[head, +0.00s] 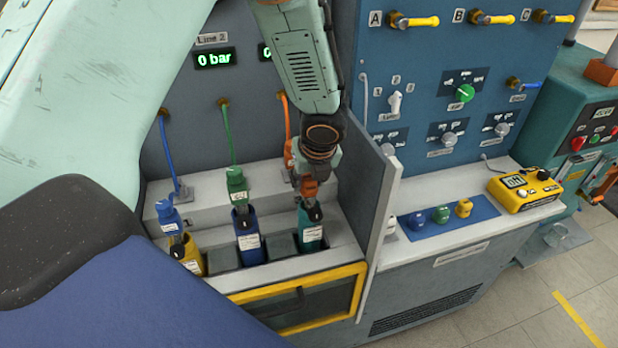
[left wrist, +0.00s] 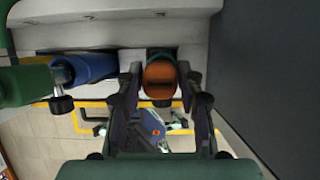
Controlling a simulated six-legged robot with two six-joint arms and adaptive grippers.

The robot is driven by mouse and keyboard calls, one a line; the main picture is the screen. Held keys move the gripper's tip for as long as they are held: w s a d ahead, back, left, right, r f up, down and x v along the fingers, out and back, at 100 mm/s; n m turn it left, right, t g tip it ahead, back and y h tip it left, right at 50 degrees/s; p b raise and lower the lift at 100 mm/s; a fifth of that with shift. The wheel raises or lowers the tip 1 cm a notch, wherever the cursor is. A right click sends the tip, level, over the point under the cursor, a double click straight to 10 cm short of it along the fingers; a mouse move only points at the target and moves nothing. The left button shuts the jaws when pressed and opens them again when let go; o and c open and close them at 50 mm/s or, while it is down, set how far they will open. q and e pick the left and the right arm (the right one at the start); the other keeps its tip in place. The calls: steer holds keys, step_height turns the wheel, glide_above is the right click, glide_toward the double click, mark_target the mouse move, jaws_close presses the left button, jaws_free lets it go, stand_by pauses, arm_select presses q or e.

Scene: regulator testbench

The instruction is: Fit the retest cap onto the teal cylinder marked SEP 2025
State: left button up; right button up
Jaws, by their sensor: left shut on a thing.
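The teal cylinder (head: 312,243) stands in the right slot of the bench rack, with a white label too small to read. An orange regulator (head: 309,187) with a black knob sits at its top. My left gripper (head: 308,190) comes down from above and is shut on the orange regulator. In the left wrist view the orange regulator (left wrist: 159,80) is between the two fingers, with a bit of teal behind it. Blue (head: 417,221), green (head: 441,214) and yellow (head: 463,208) caps stand on a blue mat; which is the retest cap I cannot tell. My right gripper is not in view.
A yellow cylinder (head: 192,262) with a blue regulator and a blue cylinder (head: 250,252) with a green regulator stand to the left. A grey divider panel (head: 378,230) rises just right of the teal cylinder. A yellow meter (head: 524,190) lies on the right bench.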

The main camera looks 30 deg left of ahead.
arm_select(q)
steer(key=shift+s+f, duration=0.1)
steer(key=shift+f, duration=0.05)
stand_by(0.3)
steer(key=o, duration=1.2)
steer(key=v, duration=1.2)
